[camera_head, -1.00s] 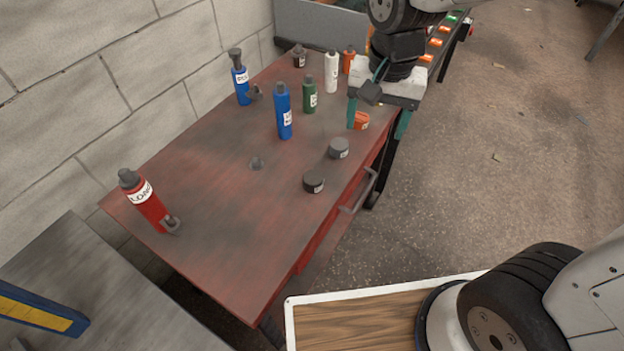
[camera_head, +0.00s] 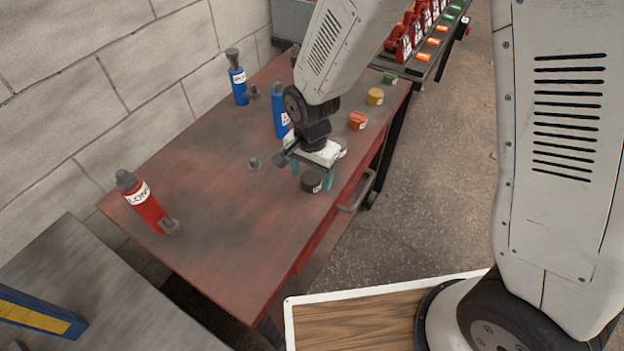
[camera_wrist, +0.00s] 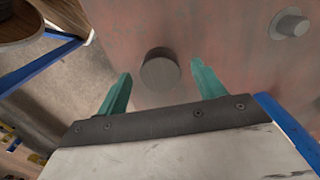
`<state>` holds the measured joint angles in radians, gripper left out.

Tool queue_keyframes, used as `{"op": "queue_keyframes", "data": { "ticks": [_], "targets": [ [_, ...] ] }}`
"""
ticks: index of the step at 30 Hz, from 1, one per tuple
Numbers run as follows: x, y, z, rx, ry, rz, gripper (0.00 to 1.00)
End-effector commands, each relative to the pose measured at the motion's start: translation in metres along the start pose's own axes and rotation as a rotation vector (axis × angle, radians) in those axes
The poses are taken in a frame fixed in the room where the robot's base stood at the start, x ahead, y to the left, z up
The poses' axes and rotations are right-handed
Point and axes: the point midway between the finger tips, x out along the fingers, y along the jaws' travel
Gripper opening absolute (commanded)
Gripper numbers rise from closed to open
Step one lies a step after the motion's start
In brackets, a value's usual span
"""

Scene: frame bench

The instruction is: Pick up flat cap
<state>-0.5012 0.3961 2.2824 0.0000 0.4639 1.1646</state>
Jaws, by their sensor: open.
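In the wrist view the dark disc (camera_wrist: 160,72) appears in the gap between my fingertips, not touching either. My gripper (camera_head: 311,177) is open, its teal fingers pointing down at the cap. It also shows in the wrist view (camera_wrist: 161,72) with nothing held. A second, grey flat cap (camera_head: 343,149) is just behind and mostly hidden by my gripper.
A small grey cap (camera_head: 254,163) stands to the left of my gripper. An orange cap (camera_head: 358,120) and a yellow cap (camera_head: 375,96) lie farther back. A blue bottle (camera_head: 281,118) stands close behind my arm. A red bottle (camera_head: 146,203) is at the near left. The bench front is clear.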

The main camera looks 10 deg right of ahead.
Motion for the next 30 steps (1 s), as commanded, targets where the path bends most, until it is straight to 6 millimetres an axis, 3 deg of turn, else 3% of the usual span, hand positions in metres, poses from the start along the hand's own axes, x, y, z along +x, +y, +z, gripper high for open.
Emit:
{"op": "queue_keyframes", "data": {
  "ticks": [3, 11, 17, 26, 30],
  "targets": [
    [0.013, 0.000, 0.000, 0.000, 0.000, 0.001, 0.69],
    [0.016, -0.001, 0.000, -0.001, 0.000, -0.001, 0.69],
    [0.015, -0.001, 0.000, -0.001, 0.000, -0.001, 0.19],
    [0.014, -0.001, 0.000, -0.001, 0.001, -0.002, 0.17],
    [0.004, 0.000, -0.002, 0.002, 0.001, -0.003, 0.17]
  ]
}}
